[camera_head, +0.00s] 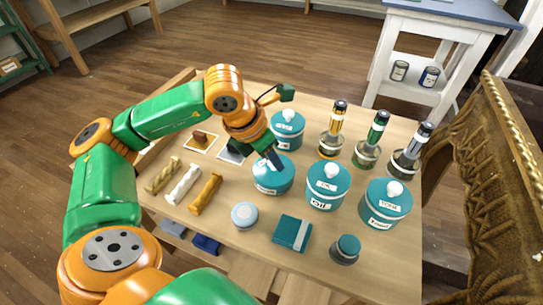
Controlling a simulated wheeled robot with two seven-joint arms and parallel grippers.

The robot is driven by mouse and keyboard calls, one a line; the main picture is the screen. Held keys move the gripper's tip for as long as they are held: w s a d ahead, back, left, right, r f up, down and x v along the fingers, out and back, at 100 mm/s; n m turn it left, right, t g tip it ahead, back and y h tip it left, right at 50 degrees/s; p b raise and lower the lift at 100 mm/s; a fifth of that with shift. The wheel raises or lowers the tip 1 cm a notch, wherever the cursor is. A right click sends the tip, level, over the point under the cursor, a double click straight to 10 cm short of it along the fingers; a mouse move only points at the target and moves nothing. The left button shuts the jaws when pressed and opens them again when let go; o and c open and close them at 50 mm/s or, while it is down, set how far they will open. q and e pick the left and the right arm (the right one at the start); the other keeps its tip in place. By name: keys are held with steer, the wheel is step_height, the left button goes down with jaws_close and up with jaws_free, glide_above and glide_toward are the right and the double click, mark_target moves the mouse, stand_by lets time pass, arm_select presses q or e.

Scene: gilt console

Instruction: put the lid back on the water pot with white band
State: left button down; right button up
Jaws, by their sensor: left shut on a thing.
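My left gripper (273,160) reaches in from the left, pointing down, and is shut on the knob of a teal lid (286,163). The lid is at the top of a round teal pot (272,187) with pale lettering on its front; the gripper hides the knob and part of the lid. I cannot tell whether the lid rests fully on the rim or hovers just above it, and the label is too small to read as water. My right gripper is not in view.
Similar lidded teal pots stand behind (287,131) and to the right (328,187), (385,204). Three bottles (365,153) stand at the back right. Twisted bars (183,184) lie left.

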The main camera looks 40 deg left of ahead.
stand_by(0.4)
arm_select(q)
steer(key=c, duration=0.5)
jaws_free()
steer(key=o, duration=0.5)
steer(key=shift+c, duration=0.2)
step_height(320, 180, up, 7)
steer(key=p, duration=0.6)
steer(key=shift+r, duration=0.1)
